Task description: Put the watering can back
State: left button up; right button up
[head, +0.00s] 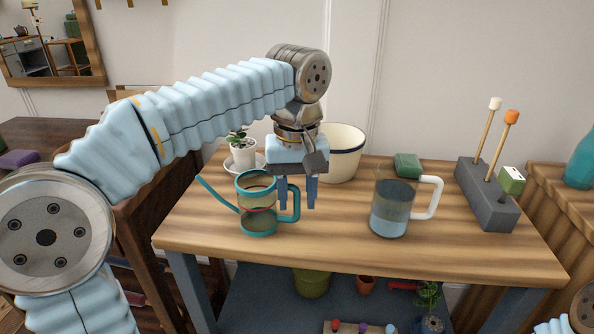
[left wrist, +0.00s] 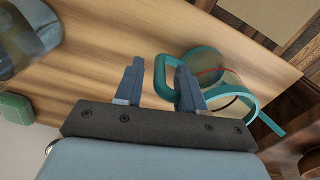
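The watering can (head: 257,207) stands upright on the wooden table, with teal rims, a see-through body, a spout to the left and a teal handle to the right. It also shows in the left wrist view (left wrist: 236,83), at the right. My left gripper (head: 297,207) points down at the handle side of the can. Its two fingers (left wrist: 159,80) are apart. The outer bar of the handle appears between them in the left wrist view, and no grip on it shows. I cannot tell whether a finger touches it. My right gripper is out of view.
A clear pitcher with a white handle (head: 391,211) stands to the right. Behind are a white pot (head: 345,152), a small potted plant (head: 243,152) and a green block (head: 408,165). A grey peg stand (head: 487,205) is at the right. Table between can and pitcher is clear.

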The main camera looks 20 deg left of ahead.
pick_arm(q)
notch_tip(320, 180, up, 11)
jog(key=p, duration=0.3)
jog(key=shift+r, duration=0.2)
